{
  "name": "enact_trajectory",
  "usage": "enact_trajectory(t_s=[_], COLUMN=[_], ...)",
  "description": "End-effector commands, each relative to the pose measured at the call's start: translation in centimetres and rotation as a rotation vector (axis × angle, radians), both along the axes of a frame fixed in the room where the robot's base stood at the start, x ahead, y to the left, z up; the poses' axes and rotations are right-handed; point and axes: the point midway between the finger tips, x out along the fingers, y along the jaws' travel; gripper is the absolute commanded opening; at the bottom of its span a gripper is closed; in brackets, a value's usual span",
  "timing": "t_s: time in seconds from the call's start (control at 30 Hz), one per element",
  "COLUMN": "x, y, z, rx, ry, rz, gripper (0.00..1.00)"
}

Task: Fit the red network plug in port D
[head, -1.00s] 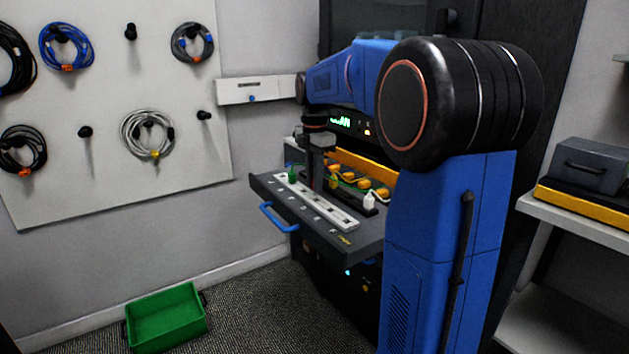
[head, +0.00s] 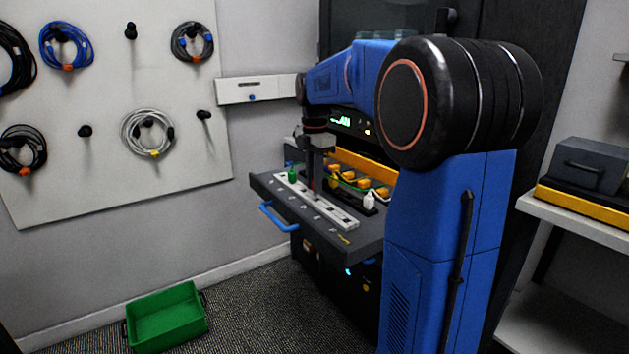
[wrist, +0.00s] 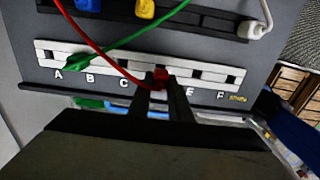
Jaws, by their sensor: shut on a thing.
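My gripper (wrist: 161,90) is shut on the red plug (wrist: 161,75), with one dark finger on each side of it. The plug is over the white port strip (wrist: 104,54), between the letters C and E, where the letter D is hidden by my fingers. I cannot tell how deep the plug sits in the port. Its red cable (wrist: 92,45) runs up and left. In the head view my gripper (head: 317,172) is low over the strip (head: 336,212), and the red plug is hard to make out there.
A green plug (wrist: 75,62) sits at the strip's left end near A and B, its cable crossing under or over the red one. Yellow plugs (wrist: 145,8) and a white plug (wrist: 256,29) are behind the strip. Ports near E and F look empty. A green bin (head: 166,318) stands on the floor.

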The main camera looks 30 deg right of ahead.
Motion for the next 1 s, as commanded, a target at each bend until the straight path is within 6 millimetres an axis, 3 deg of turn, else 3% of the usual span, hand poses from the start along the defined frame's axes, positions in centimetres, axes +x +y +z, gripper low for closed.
enact_trajectory(t_s=[1.0], x=[-0.01], y=[0.0], z=[-0.75], rx=[0.0], ry=[0.0], rz=[0.0], gripper=[0.0])
